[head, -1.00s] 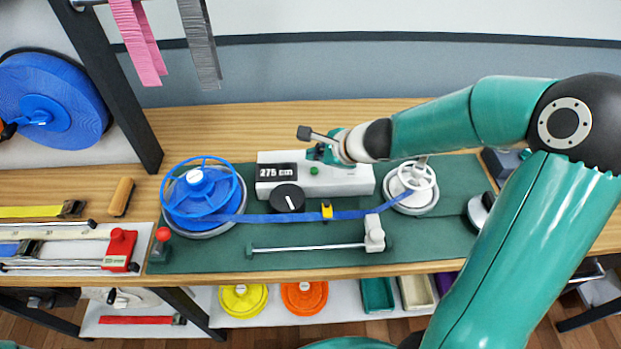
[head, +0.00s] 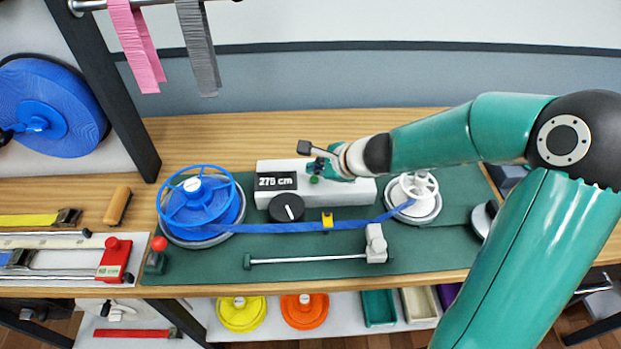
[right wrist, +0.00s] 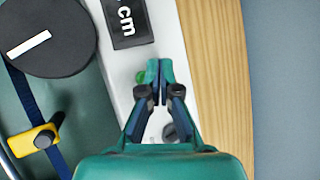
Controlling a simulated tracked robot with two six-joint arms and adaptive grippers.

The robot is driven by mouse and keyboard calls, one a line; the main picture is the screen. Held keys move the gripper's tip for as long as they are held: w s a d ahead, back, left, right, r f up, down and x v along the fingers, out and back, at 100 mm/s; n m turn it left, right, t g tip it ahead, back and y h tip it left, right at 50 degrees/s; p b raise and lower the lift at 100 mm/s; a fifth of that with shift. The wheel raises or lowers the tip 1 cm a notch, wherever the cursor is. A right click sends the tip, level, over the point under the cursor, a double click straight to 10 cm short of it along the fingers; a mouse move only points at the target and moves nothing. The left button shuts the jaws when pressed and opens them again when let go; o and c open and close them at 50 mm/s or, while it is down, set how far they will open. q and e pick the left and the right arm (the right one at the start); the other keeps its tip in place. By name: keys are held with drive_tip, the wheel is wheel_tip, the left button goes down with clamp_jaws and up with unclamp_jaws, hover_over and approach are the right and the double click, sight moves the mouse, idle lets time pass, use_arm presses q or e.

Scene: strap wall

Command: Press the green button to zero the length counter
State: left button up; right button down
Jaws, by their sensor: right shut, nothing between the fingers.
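The green button (head: 314,180) is a small round knob on top of the white counter box (head: 348,190). The box's black display (head: 276,181) reads 275 cm. My right gripper (head: 317,167) is shut and empty, its fingertips close to the button on its far side. In the right wrist view the shut fingertips (right wrist: 157,68) lie just beside the green button (right wrist: 141,76), partly overlapping it. I cannot tell whether they touch it. My left gripper is not in view.
A black dial (head: 286,208) sits at the box's front. A blue strap (head: 290,226) with a yellow clip (head: 327,220) runs from the blue reel (head: 201,203) to a white reel (head: 414,196). Bare wooden bench (head: 260,130) lies behind the box.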

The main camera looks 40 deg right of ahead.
sight(316, 180)
drive_tip(key=shift+f, duration=0.1)
idle(0.6)
drive_tip(key=shift+s+f+b, duration=0.1)
drive_tip(key=shift+f+b, duration=0.2)
drive_tip(key=shift+b, duration=0.15)
drive_tip(key=shift+f+b, duration=0.5)
drive_tip(key=shift+b, duration=0.05)
idle(0.6)
drive_tip(key=shift+r, duration=0.2)
drive_tip(key=shift+r+p, duration=0.75)
drive_tip(key=shift+p, duration=0.2)
wheel_tip(316, 180, up, 5)
drive_tip(key=p, duration=0.4)
drive_tip(key=shift+p, duration=0.4)
idle(0.3)
